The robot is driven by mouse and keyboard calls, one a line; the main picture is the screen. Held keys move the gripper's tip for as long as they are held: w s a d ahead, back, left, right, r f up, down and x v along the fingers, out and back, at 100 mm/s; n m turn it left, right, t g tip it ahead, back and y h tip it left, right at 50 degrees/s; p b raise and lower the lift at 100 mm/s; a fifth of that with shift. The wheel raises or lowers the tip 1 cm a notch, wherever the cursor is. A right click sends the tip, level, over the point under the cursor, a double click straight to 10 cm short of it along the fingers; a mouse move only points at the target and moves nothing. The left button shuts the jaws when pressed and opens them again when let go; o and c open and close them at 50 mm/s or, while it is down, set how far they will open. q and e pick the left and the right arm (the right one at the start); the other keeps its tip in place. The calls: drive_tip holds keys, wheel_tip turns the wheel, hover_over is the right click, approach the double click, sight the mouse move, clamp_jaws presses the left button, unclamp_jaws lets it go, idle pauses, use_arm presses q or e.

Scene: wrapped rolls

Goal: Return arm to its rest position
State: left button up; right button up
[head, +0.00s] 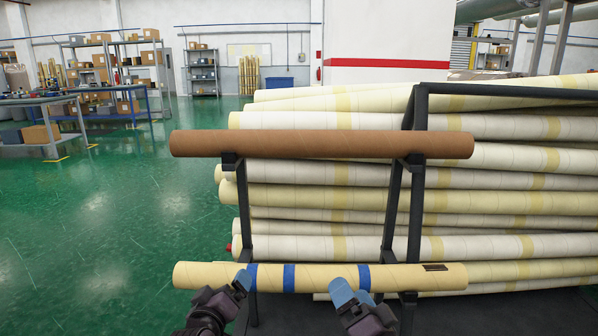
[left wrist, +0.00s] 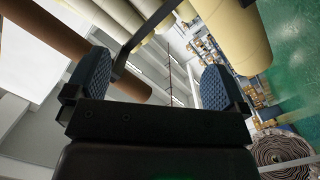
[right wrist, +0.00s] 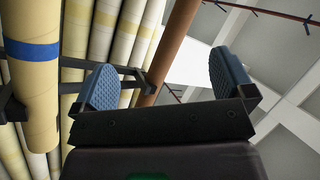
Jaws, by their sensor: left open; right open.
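My left gripper (head: 242,281) is at the bottom of the head view, just in front of the lower tan roll (head: 325,278). In the left wrist view its jaws (left wrist: 155,85) are apart with nothing between them. My right gripper (head: 352,293) is in front of the same roll, further right. In the right wrist view its jaws (right wrist: 167,80) are also apart and empty. The tan roll has blue bands and rests on the lower arms of a dark rack (head: 390,210). I cannot tell whether either gripper touches it.
A brown roll (head: 320,144) lies across the rack's upper arms. Behind it is a large stack of cream wrapped rolls (head: 480,218). Open green floor (head: 110,230) lies to the left, with a workbench (head: 35,103) and shelves (head: 202,72) further back.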

use_arm(q)
drive_tip(key=s+a+m+g+p, duration=0.2)
drive_tip(key=s+p, duration=0.3)
drive_tip(key=s, duration=1.2)
drive_tip(key=s+a+m+g+y+p, duration=0.1)
drive_tip(key=s+a+p, duration=0.4)
drive_tip(key=s, duration=1.2)
drive_tip(key=s+a+m+g+y+p, duration=0.1)
drive_tip(key=s+a+m+g+p, duration=0.2)
drive_tip(key=s, duration=1.4)
drive_tip(key=a+m+p, duration=0.1)
drive_tip(key=p, duration=0.3)
drive_tip(key=shift+s+a+f, duration=0.15)
drive_tip(key=shift+f, duration=0.05)
use_arm(e)
drive_tip(key=s+d+f+n+g+h, duration=0.1)
drive_tip(key=s+d, duration=0.4)
drive_tip(key=s, duration=1)
drive_tip(key=s+d+f+n+g+h, duration=0.2)
drive_tip(key=s+d, duration=0.4)
drive_tip(key=s, duration=0.9)
drive_tip(key=s+d+f+n+g+h, duration=0.1)
drive_tip(key=s+d+n+g+h, duration=0.2)
drive_tip(key=s, duration=1.2)
drive_tip(key=d+g+h, duration=0.2)
drive_tip(key=d, duration=0.1)
drive_tip(key=shift+f+n+g, duration=0.3)
drive_tip(key=shift+f, duration=0.05)
